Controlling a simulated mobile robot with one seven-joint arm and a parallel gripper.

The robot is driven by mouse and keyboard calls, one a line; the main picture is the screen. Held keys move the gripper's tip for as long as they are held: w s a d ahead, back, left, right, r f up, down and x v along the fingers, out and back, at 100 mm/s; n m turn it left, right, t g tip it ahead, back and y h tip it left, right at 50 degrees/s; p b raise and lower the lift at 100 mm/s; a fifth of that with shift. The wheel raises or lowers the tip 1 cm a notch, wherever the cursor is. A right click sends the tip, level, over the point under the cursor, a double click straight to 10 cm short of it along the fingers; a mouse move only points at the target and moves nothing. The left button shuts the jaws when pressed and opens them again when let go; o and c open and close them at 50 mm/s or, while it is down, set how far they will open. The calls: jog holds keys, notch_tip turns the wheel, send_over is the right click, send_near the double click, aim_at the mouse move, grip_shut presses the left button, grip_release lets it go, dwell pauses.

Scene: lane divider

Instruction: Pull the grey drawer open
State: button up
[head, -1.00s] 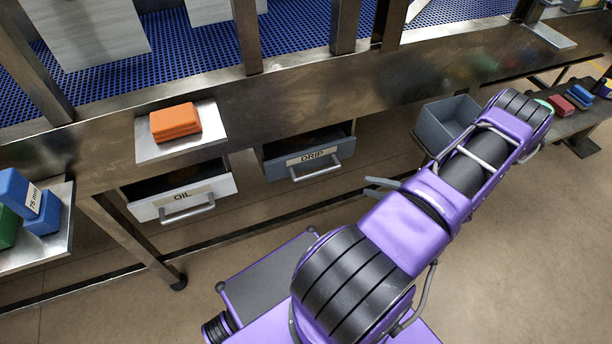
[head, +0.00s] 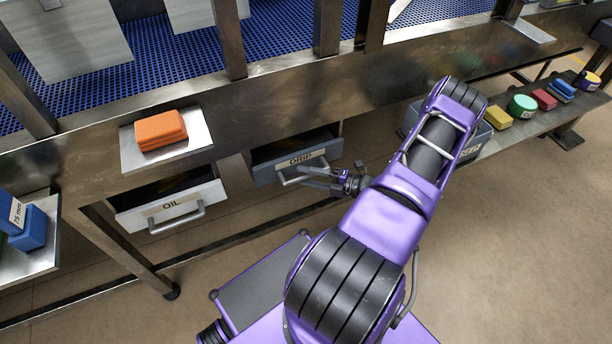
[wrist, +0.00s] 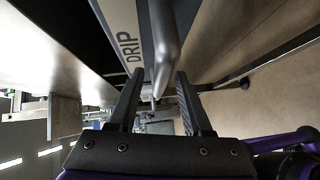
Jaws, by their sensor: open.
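The grey drawer (head: 268,174) marked DRIP hangs under the steel bench, its front standing out a little, with a dark gap above it. Its bar handle (head: 290,181) is partly covered by my fingers in the head view. My gripper (head: 308,177) is open at this handle. The drawer front (wrist: 125,30) lies to the left of the handle.
A white OIL drawer (head: 190,205) stands partly out to the left. An orange block (head: 160,130) sits on a small shelf above it. A grey bin (head: 478,143) and several coloured pieces are at the right. Open floor lies in front.

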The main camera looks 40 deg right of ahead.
jog(key=shift+w+a, duration=0.15)
jog(key=shift+w, duration=0.1)
grip_shut()
dwell(1.4)
